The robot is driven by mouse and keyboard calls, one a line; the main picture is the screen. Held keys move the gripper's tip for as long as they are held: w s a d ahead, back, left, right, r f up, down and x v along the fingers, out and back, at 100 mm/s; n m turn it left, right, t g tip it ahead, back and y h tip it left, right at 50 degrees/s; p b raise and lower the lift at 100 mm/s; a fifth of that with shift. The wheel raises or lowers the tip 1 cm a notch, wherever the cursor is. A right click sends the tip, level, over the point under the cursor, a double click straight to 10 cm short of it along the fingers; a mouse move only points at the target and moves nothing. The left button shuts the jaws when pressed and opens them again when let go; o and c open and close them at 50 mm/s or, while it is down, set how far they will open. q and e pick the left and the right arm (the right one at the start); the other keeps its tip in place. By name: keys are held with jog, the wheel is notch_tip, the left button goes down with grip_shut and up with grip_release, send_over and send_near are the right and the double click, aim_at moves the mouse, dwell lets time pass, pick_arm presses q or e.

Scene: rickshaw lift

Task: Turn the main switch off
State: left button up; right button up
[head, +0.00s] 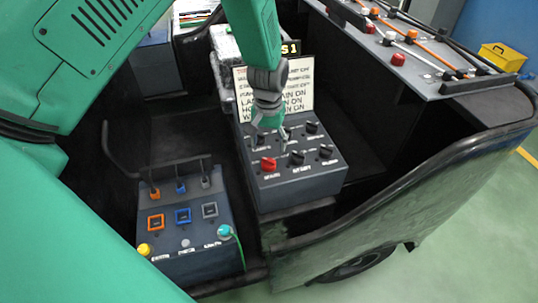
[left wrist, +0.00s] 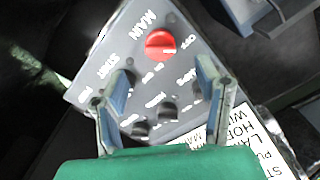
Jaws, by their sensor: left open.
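The main switch is a red round knob (head: 268,164) at the front left corner of a grey control box (head: 300,190). In the left wrist view the red knob (left wrist: 161,45) sits beside the word MAIN, with a small white mark on its face. I cannot tell its setting for sure. My left gripper (head: 271,135) is over the box, behind the red knob in the head view. In the left wrist view its fingers (left wrist: 165,75) are spread and empty, pointing at the panel, with the knob beyond the fingertips and between their lines. My right gripper is not in view.
Several black knobs (head: 297,158) share the panel with the red one. A printed sign (head: 300,85) stands behind it. A lower box (head: 195,225) with coloured sockets is at front left. A lever panel (head: 400,50) is at right. A dark rail (head: 440,160) edges the vehicle.

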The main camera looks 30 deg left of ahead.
aim_at(268, 160)
pick_arm(q)
jog(key=shift+r, duration=1.65)
jog(key=shift+f, duration=0.1)
